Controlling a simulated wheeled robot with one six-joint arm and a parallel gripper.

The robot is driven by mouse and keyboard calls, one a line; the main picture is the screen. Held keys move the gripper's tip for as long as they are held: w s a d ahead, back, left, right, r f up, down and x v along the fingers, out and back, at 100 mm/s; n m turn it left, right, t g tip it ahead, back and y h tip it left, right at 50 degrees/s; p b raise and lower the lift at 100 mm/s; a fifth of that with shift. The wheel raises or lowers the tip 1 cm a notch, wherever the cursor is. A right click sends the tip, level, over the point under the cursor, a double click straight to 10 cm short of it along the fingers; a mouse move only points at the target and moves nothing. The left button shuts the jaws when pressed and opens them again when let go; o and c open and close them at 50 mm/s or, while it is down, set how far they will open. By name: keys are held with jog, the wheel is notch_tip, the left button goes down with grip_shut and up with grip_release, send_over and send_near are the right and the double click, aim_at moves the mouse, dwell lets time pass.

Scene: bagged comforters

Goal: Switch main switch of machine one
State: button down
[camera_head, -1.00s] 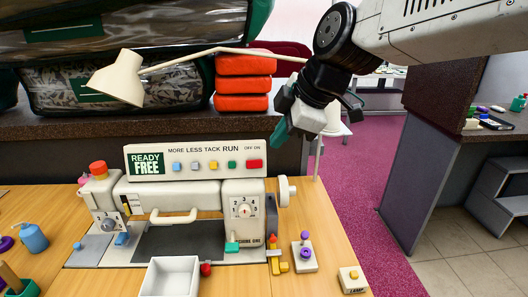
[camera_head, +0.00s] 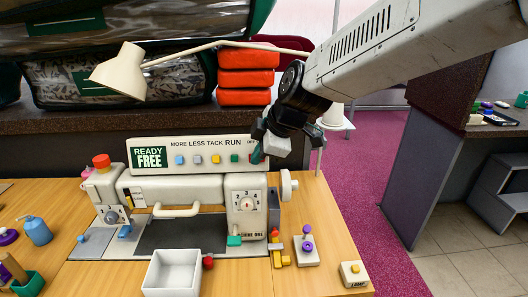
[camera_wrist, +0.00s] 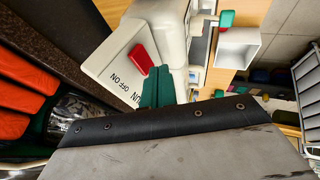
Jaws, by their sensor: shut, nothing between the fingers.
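Machine one is a cream sewing machine (camera_head: 170,190) on the wooden table, with a control panel (camera_head: 192,169) along its top. The panel has several coloured buttons and a red switch marked OFF ON at its right end. My gripper (camera_head: 257,154), with teal fingers, is at that right end in the head view and covers most of the red switch. In the wrist view the red switch (camera_wrist: 143,60) shows clearly. The closed fingers (camera_wrist: 158,88) are right beside it, close to the panel face; I cannot tell whether they touch it. They hold nothing.
A cream lamp (camera_head: 122,72) reaches over the machine, its arm passing behind my gripper. Red folded bundles (camera_head: 247,77) and bagged comforters stand on the shelf behind. A white tray (camera_head: 172,272) and a small lever block (camera_head: 306,250) sit in front.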

jog(key=shift+w+f, duration=0.1)
jog(key=shift+w, duration=0.35)
jog(key=shift+w+a+f, duration=0.1)
jog(key=shift+w+a, duration=0.05)
jog(key=shift+w, duration=0.05)
jog(key=shift+d, duration=0.9)
